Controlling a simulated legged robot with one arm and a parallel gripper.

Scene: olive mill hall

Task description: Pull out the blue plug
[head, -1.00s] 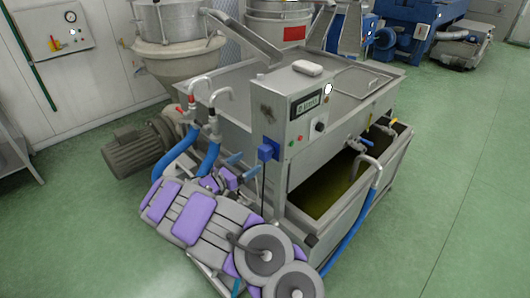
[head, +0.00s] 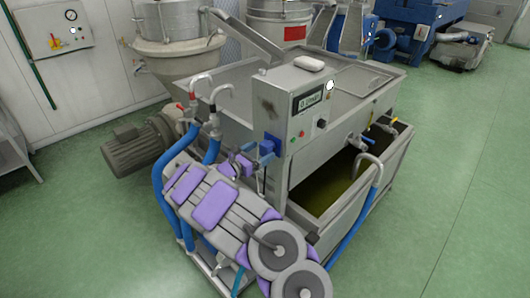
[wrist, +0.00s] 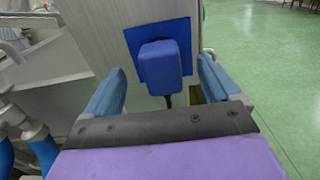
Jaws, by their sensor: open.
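The blue plug (wrist: 160,62) sits in a blue socket plate (wrist: 178,35) on the grey side of the machine, with a dark cable hanging below it. In the wrist view it stands between the two blue fingers of my open gripper (wrist: 163,85), with a gap on each side. In the head view the plug and its plate (head: 270,146) show below the control panel, and my gripper (head: 252,154) is right at them from the left. Part of the plug is hard to make out there.
The control panel (head: 310,105) with a display and buttons is above the plug. Blue hoses with taps (head: 213,125) stand to the left. An open tank (head: 330,185) of greenish liquid lies to the right. The green floor (head: 460,200) is free at the right.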

